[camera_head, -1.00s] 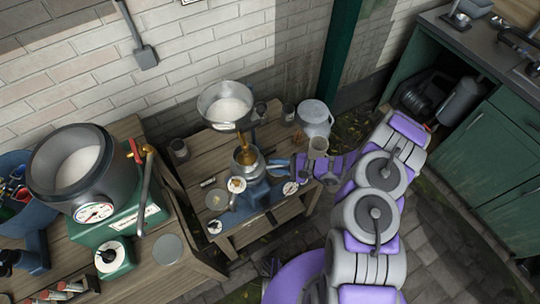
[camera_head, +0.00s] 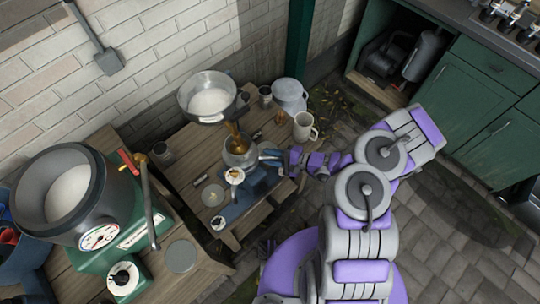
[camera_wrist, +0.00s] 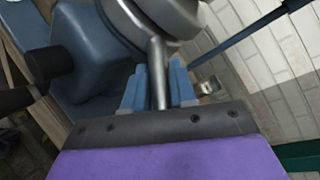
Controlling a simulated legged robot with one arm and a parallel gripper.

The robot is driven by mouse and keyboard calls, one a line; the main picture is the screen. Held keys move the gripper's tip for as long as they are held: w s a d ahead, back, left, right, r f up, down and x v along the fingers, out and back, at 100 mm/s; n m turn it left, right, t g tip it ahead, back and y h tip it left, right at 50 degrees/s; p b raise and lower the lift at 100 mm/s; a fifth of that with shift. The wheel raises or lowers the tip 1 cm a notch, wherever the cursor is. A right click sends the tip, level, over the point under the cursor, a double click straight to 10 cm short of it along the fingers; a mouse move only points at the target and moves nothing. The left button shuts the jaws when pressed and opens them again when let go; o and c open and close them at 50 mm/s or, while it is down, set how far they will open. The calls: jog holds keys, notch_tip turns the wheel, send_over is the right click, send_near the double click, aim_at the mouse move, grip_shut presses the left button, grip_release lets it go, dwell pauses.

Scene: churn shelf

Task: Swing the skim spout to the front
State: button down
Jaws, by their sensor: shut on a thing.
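The separator (camera_head: 240,152) stands on a low wooden table, with a blue body and a steel bowl part. In the wrist view its blue body (camera_wrist: 95,45) and steel part (camera_wrist: 170,18) fill the upper left. The skim spout (camera_wrist: 158,75) is a thin steel tube running from the steel part down between my fingers. My gripper (camera_wrist: 158,88) has its blue fingers shut on the spout, one on each side. In the head view my gripper (camera_head: 270,158) is at the separator's right side and the spout is too small to make out.
A green machine with a dial (camera_head: 100,237) is at left. Paving on the right is open.

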jog(key=shift+d+f, duration=0.25)
jog(key=shift+f, duration=0.2)
jog(key=c, duration=1.4)
grip_release()
jog(key=o, duration=0.3)
jog(key=shift+w, duration=0.15)
jog(key=shift+o, duration=0.3)
jog(key=shift+d+r, duration=0.1)
jog(key=shift+r, duration=0.05)
jog(key=shift+a+r, duration=0.1)
jog(key=shift+a, duration=0.1)
jog(key=p+v, duration=0.5)
jog(key=v, duration=1.2)
jog(key=shift+d, duration=0.45)
